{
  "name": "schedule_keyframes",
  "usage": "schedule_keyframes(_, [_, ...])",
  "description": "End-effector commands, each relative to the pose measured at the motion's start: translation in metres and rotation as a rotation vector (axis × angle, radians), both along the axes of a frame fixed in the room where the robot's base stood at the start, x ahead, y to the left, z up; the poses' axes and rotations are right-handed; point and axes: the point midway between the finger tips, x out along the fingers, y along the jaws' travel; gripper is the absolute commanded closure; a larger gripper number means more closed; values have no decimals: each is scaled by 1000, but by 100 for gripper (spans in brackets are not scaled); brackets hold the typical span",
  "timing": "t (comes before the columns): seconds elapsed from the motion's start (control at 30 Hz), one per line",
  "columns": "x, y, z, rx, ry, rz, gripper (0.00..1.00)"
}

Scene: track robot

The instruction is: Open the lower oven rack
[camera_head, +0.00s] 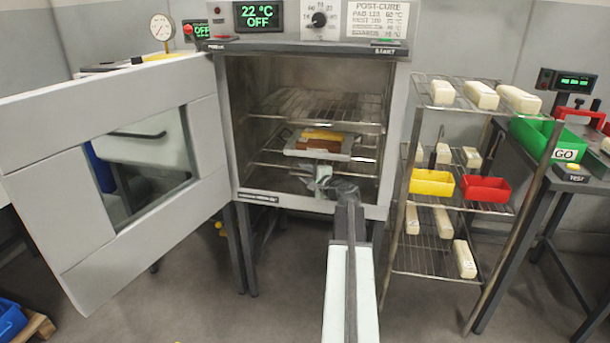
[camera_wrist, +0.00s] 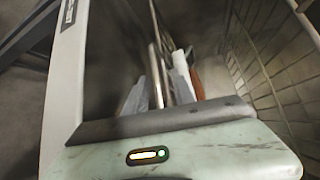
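The oven (camera_head: 398,120) stands with its door (camera_head: 110,95) swung wide open to the left. Inside it are an upper wire rack (camera_head: 350,106) and a lower rack (camera_head: 362,160). The lower rack bears a tray (camera_head: 291,149) with a yellow and brown block (camera_head: 318,143). My gripper (camera_head: 322,182) is at the oven mouth by the front of the lower rack. In the wrist view my gripper's two fingers (camera_wrist: 158,92) straddle a thin metal bar (camera_wrist: 156,72). Whether they press on it is not clear. My arm hides part of the oven's front sill.
A wire shelf (camera_head: 435,162) with pale blocks, a yellow bin (camera_head: 432,183) and a red bin (camera_head: 485,190) stands close on the right. The open door fills the left side. The floor (camera_head: 285,290) before the oven is clear apart from my arm above it.

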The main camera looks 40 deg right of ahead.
Motion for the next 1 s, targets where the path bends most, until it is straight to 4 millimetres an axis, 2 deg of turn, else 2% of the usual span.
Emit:
schedule_keyframes(0.03, [0,0,0,0,0,0,83])
schedule_keyframes(0.1, [0,0,0,-1,1,0,100])
schedule_keyframes(1.0, [-1,0,-2,-2,5,1,100])
